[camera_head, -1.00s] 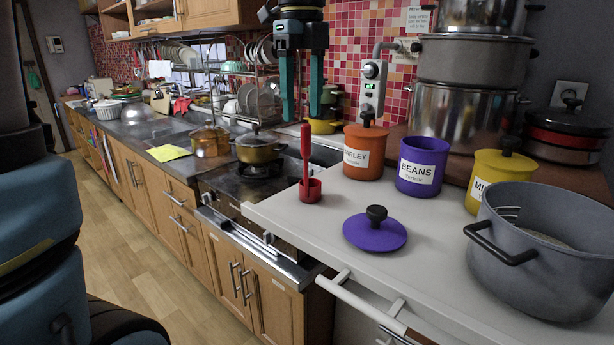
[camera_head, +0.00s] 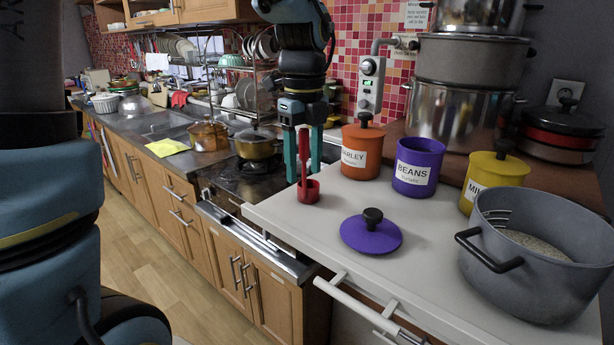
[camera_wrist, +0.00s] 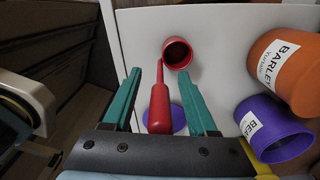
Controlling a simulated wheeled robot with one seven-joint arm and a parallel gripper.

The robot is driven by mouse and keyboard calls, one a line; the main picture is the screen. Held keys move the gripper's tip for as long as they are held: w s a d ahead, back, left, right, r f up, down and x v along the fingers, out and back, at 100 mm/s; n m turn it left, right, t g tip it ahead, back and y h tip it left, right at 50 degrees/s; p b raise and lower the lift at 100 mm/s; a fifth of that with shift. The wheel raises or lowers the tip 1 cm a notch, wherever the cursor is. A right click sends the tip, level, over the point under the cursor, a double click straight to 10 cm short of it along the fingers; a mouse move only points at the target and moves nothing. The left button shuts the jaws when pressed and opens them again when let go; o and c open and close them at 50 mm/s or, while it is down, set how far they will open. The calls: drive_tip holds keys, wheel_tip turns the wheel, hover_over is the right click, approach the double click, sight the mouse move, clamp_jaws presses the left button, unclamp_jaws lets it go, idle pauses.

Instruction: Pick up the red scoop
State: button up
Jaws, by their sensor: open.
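The red scoop (camera_head: 308,190) stands upright on the white counter near its left edge, cup at the bottom and handle pointing up. My gripper (camera_head: 304,176) points down over it, with its two teal fingers apart on either side of the upper handle. In the wrist view the scoop's handle (camera_wrist: 159,108) lies between the open fingertips (camera_wrist: 158,76), and its cup (camera_wrist: 177,52) is beyond them. I cannot tell whether either finger touches the handle.
A purple lid (camera_head: 371,234) lies in front of the scoop. An orange barley canister (camera_head: 361,150), purple beans canister (camera_head: 415,168) and yellow canister (camera_head: 494,178) stand to the right. A large grey pot (camera_head: 535,260) fills the right front. The stove is left.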

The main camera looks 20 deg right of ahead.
clamp_jaws()
idle(0.5)
